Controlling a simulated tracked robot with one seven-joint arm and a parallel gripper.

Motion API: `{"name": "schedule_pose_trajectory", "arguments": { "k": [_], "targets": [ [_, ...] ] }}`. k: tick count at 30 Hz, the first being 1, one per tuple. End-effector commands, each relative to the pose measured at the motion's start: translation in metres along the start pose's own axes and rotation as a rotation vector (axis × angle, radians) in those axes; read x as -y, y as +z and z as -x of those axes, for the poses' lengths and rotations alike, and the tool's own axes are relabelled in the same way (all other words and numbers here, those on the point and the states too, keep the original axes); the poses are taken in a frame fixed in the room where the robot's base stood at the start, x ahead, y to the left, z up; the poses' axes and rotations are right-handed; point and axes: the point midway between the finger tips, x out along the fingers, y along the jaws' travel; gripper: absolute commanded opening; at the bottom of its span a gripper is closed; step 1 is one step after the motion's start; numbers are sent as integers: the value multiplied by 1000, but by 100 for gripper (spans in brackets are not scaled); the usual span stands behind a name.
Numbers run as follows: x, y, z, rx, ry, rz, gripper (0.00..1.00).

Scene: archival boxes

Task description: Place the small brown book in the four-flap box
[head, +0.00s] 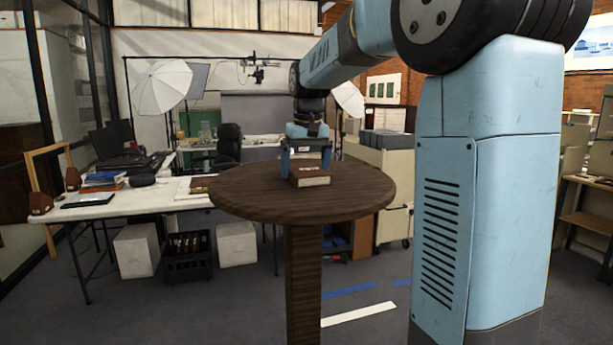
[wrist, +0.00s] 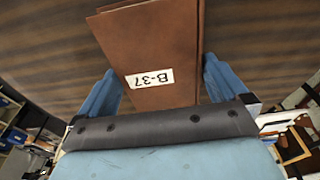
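The small brown book (head: 311,178) lies flat on a round dark wooden table (head: 245,193). In the wrist view the book (wrist: 160,45) fills the upper middle, with a white label reading B-37. My gripper (head: 307,158) is at the book, pointing down, with its fingers apart. In the wrist view one blue finger of my gripper (wrist: 158,88) is on each side of the book. A gap shows at the left finger; the right finger is close to the book's edge. Whether it touches is unclear. I cannot make out a four-flap box in either view.
The rest of the round tabletop looks bare. A white desk (head: 100,208) at left holds books, a keyboard-like device and a dark rounded object. A cream cabinet (head: 388,160) stands behind the table at right. White cubes (head: 136,250) and a black crate (head: 188,257) sit under the desk.

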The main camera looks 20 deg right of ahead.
Motion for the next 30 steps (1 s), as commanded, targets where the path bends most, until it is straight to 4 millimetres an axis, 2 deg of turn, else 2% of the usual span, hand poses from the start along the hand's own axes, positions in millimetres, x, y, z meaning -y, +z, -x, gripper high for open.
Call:
{"name": "schedule_pose_trajectory", "arguments": {
  "k": [2,15,23,26,30],
  "targets": [
    [0,0,0,0,0,0,93],
    [0,0,0,-1,0,0,51],
    [0,-1,4,-2,0,0,50],
    [0,-2,12,-2,0,0,50],
    [0,-4,36,-5,0,0,50]
  ]
}}
